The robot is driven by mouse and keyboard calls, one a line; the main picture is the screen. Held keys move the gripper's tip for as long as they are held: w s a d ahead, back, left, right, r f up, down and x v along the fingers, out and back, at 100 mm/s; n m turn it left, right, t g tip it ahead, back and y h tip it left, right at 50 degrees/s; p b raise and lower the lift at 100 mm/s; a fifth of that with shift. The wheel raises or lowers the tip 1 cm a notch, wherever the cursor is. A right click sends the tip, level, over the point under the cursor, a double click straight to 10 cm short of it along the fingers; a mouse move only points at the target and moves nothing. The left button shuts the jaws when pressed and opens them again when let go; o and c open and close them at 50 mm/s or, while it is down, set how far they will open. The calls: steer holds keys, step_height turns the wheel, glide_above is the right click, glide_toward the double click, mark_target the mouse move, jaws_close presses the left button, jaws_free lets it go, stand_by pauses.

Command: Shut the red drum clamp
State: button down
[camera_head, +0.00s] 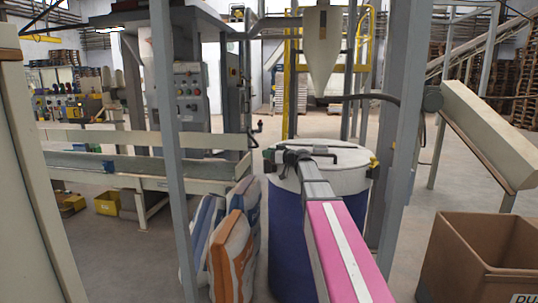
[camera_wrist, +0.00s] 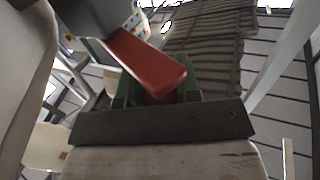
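The blue drum (camera_head: 285,235) with a pale lid (camera_head: 340,180) stands in the middle of the head view, partly hidden behind my arm. My gripper (camera_head: 275,157) is at the drum's left rim, its green fingertips small in this view. In the wrist view my gripper (camera_wrist: 155,92) has its green fingers apart. The red clamp lever (camera_wrist: 145,62) slants across in front of them, and some red shows between them. It rises from a grey part at upper left. I cannot tell whether the fingers touch the lever. The red clamp is not clear in the head view.
A yellow clamp (camera_head: 374,163) sits on the drum's right rim. Filled sacks (camera_head: 232,255) lean left of the drum. Grey posts (camera_head: 172,150) stand on both sides. A cardboard box (camera_head: 480,255) is at lower right, and a conveyor (camera_head: 120,170) is at left.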

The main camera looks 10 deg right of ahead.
steer(key=shift+w+d+n+g+y, duration=0.1)
steer(key=shift+d+n+g+y, duration=0.15)
steer(key=shift+n+g+y, duration=0.3)
steer(key=shift+d+n+g, duration=0.1)
steer(key=shift+n+g, duration=0.15)
steer(key=shift+g, duration=0.2)
steer(key=c, duration=0.8)
jaws_free()
steer(key=v, duration=1.1)
steer(key=shift+f, duration=0.15)
